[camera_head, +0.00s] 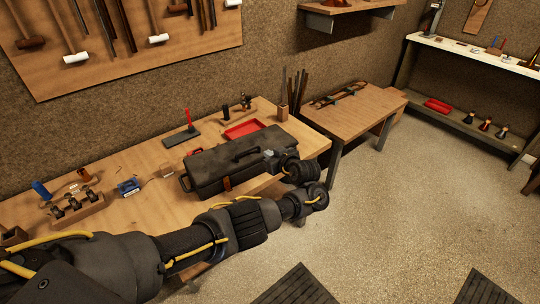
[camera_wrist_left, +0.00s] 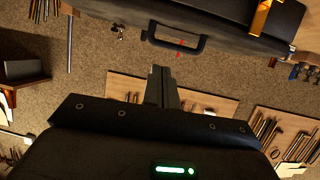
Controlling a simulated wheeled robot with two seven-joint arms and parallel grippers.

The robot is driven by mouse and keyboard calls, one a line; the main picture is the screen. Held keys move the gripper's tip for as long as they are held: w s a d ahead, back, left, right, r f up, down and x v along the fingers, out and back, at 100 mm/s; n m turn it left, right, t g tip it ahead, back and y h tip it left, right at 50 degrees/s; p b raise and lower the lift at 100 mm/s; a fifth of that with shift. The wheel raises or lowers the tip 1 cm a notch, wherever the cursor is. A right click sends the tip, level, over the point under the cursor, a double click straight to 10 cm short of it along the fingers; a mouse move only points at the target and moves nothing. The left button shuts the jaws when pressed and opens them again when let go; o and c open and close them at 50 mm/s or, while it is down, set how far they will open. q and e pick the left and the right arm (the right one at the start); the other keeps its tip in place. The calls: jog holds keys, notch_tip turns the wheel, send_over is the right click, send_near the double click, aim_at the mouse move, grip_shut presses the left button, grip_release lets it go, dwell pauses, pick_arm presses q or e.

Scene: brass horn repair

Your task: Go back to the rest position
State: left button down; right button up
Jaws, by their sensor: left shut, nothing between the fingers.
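My left arm comes in from the left of the head view and bends back at its wrist. My left gripper (camera_head: 270,155) is at the right end of the black toolbox (camera_head: 230,165). In the left wrist view its two fingers (camera_wrist_left: 160,72) are together with nothing between them. The toolbox (camera_wrist_left: 225,18) crosses the top of that view, with its carry handle (camera_wrist_left: 178,47) beyond the fingertips. I cannot tell whether the gripper touches the box. My right gripper is not in view.
The workbench (camera_head: 125,165) carries a red tray (camera_head: 243,129), a red-handled tool (camera_head: 187,122), a blue item (camera_head: 128,186) and a wooden rack (camera_head: 77,209). A smaller table (camera_head: 375,112) stands at the right. Open floor (camera_head: 400,200) lies in front, with dark mats (camera_head: 295,287).

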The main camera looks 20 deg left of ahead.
pick_arm(q)
jog(key=w+d+f+m+t+h, duration=0.2)
jog(key=w+d+m+t, duration=0.1)
jog(key=w+m, duration=0.3)
jog(key=s+d+f+m+h, duration=0.1)
jog(key=s+f+m+h, duration=0.15)
jog(key=f, duration=0.45)
jog(key=s+f+m+h, duration=0.1)
jog(key=f+m, duration=0.2)
jog(key=f, duration=0.3)
jog(key=s+f+m+g+h+b, duration=0.1)
jog(key=s+f+g+h, duration=0.1)
jog(key=s+f, duration=0.75)
jog(key=s+f+m+g+h+b, duration=0.1)
jog(key=s+f+m+h, duration=0.1)
jog(key=s+f, duration=0.8)
jog(key=s+f+g+h+b, duration=0.1)
jog(key=s+f+g+h, duration=0.15)
jog(key=s+f, duration=1.6)
jog(key=s+a+f+g, duration=0.1)
jog(key=s+a+g, duration=0.1)
jog(key=s, duration=1.2)
jog(key=s+a+f+g+b, duration=0.1)
jog(key=s+a+f+g, duration=0.1)
jog(key=s, duration=1.2)
jog(key=shift+a+n+y, duration=0.3)
jog(key=shift+a+n, duration=0.15)
jog(key=shift+a, duration=0.15)
